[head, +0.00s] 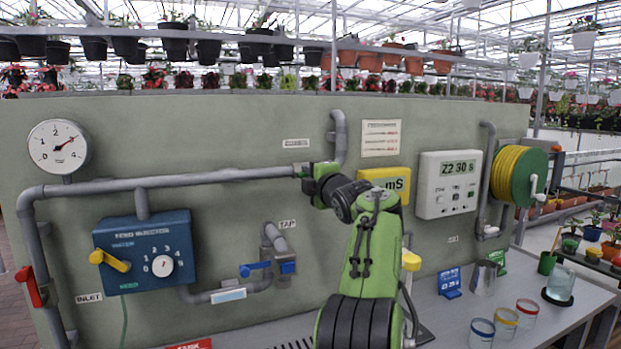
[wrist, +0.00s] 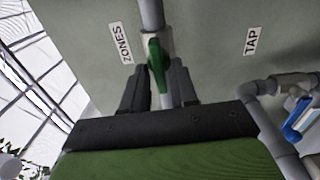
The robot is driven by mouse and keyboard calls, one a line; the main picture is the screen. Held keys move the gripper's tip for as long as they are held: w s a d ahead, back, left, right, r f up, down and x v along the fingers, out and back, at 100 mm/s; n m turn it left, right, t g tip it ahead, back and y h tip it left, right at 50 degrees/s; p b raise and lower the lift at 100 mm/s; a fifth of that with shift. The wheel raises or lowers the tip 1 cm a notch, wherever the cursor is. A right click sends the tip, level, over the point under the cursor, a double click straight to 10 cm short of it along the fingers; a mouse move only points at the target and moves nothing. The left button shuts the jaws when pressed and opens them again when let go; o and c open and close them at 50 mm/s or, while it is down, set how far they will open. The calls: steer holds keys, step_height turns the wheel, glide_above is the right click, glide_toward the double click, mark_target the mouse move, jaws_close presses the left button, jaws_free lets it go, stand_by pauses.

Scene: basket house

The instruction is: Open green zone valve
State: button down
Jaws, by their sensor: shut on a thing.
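The green zone valve's handle (wrist: 156,58) shows in the wrist view, on a grey vertical pipe between the ZONES label and the TAP label. It looks roughly in line with the pipe, slightly tilted. My gripper (wrist: 160,80) has its two dark fingers on either side of the handle and is shut on it. In the head view my green and black arm reaches to the wall pipe, and my gripper and the valve are mostly hidden behind it.
The fertiliser box (head: 145,252) with a yellow lever, the blue tap (head: 266,268) and a red inlet handle (head: 29,287) are on the left. A control box (head: 446,184) and hose reel (head: 518,177) are on the right. Glass jars (head: 504,321) stand on the bench.

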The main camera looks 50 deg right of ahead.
steer(key=c, duration=1.2)
jaws_free()
steer(key=shift+d, duration=0.1)
steer(key=shift+o, duration=0.2)
steer(key=b+v, duration=0.3)
steer(key=v, duration=1.2)
steer(key=shift+s+a+b, duration=0.2)
steer(key=shift+s+b, duration=0.1)
steer(key=shift+b, duration=0.1)
steer(key=shift+f, duration=0.1)
